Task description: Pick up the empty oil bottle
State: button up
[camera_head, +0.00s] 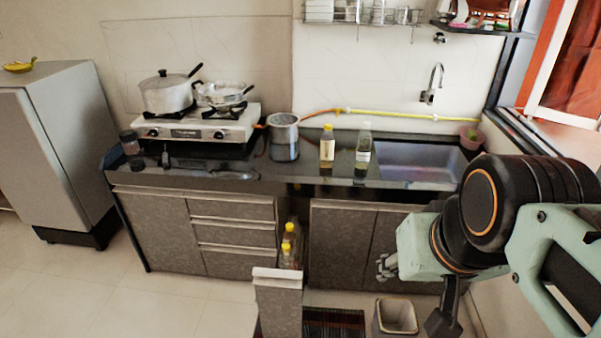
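Two bottles stand upright on the dark counter, left of the sink. One bottle (327,148) has a yellow cap, a pale label and yellowish contents.
A metal pot (284,138) stands left of the bottles, and the stove (197,127) with pans is farther left. The sink (420,163) lies to the right. The pulled-out cabinet front (278,302) and a bin (396,316) stand on the floor side. Floor at left is clear.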

aim_at(287, 257)
jog(key=u, duration=0.55)
jog(key=i+j+z, duration=0.1)
jog(key=i+j, duration=0.2)
jog(key=i, duration=0.6)
jog(key=i+j+z, duration=0.25)
jog(key=j+z, duration=0.25)
jog(key=j, duration=0.2)
jog(key=k+l+u, duration=0.45)
jog(key=i+j+z, duration=0.35)
jog(key=i+l, duration=0.05)
jog(key=i, duration=0.05)
